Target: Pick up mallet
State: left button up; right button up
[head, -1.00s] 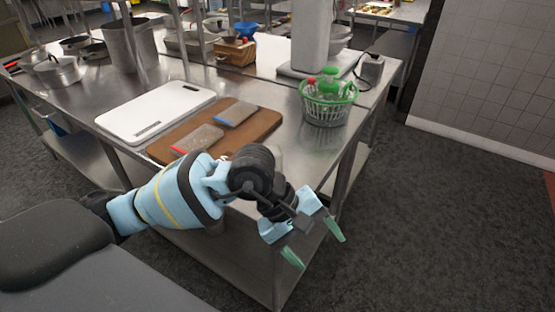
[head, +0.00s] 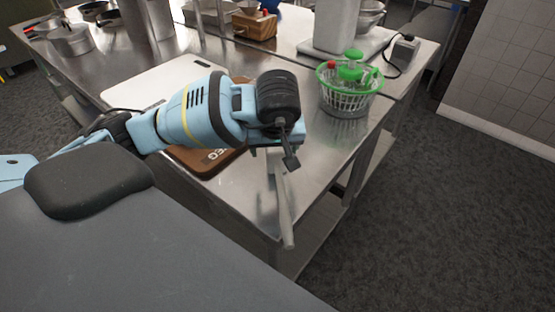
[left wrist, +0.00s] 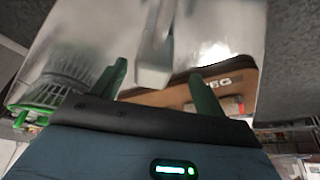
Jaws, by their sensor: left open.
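A long pale grey object that looks like the mallet (head: 285,212) lies on the steel table, its near end at the front edge. Its far end is hidden under my left gripper (head: 277,152) in the head view. In the left wrist view the mallet (left wrist: 153,52) shows between the two green fingers of my left gripper (left wrist: 158,88). The fingers stand apart on either side of it and the gripper is open. Whether they touch it I cannot tell. My right gripper is out of view.
A brown cutting board (head: 205,163) and a white board (head: 150,82) lie left of the mallet, partly behind my left arm. A green-rimmed basket (head: 349,92) with bottles stands behind to the right. The steel table (head: 322,150) is bare between mallet and basket.

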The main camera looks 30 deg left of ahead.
aim_at(277, 150)
pick_arm(q)
jog(key=shift+w+f, duration=0.1)
jog(key=shift+f, duration=0.05)
jog(key=x, duration=0.5)
jog(key=shift+w+d, duration=0.1)
jog(key=shift+w, duration=0.3)
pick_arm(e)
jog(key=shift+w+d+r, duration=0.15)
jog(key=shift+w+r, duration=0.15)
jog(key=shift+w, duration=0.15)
pick_arm(q)
jog(key=shift+r, duration=0.2)
jog(key=c, duration=1.3)
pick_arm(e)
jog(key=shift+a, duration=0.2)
